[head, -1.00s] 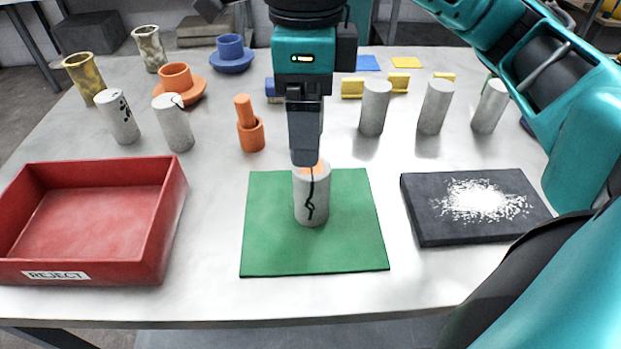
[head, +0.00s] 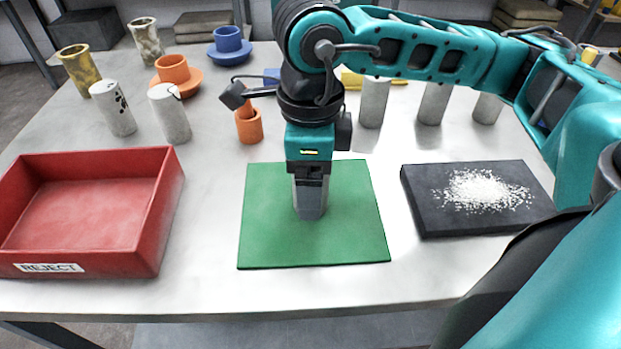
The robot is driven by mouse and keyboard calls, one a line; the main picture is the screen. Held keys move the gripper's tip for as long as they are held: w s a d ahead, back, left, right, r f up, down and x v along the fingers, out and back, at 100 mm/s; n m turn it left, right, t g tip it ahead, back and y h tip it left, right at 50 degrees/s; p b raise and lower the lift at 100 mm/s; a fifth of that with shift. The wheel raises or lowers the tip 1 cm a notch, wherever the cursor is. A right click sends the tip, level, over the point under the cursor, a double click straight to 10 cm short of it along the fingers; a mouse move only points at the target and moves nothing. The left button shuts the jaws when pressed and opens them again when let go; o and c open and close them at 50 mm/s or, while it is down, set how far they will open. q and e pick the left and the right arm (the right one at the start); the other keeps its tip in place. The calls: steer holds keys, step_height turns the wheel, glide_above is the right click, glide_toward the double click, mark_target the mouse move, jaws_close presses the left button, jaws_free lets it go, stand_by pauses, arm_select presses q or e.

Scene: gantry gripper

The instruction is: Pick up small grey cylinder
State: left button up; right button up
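My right gripper (head: 310,205) points straight down over the green mat (head: 352,235) in the head view. Its grey fingers are low, at the spot where the small grey cylinder with a black crack stood. The fingers cover that cylinder almost entirely, so its surface cannot be made out clearly. I cannot tell whether the fingers are closed on it or only around or in front of it. My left gripper is not in view.
A red tray (head: 165,215) labelled REJECT stands left. A dark slab (head: 425,210) with white granules lies right. Grey cylinders stand back left (head: 170,115) and back right (head: 373,103). An orange cup with a peg (head: 249,127) stands behind the mat. The front table strip is clear.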

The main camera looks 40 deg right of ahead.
steer(key=shift+c, duration=0.5)
steer(key=c, duration=1.4)
steer(key=shift+r, duration=0.2)
step_height(320, 180, up, 20)
steer(key=p, duration=0.4)
steer(key=shift+f, duration=0.15)
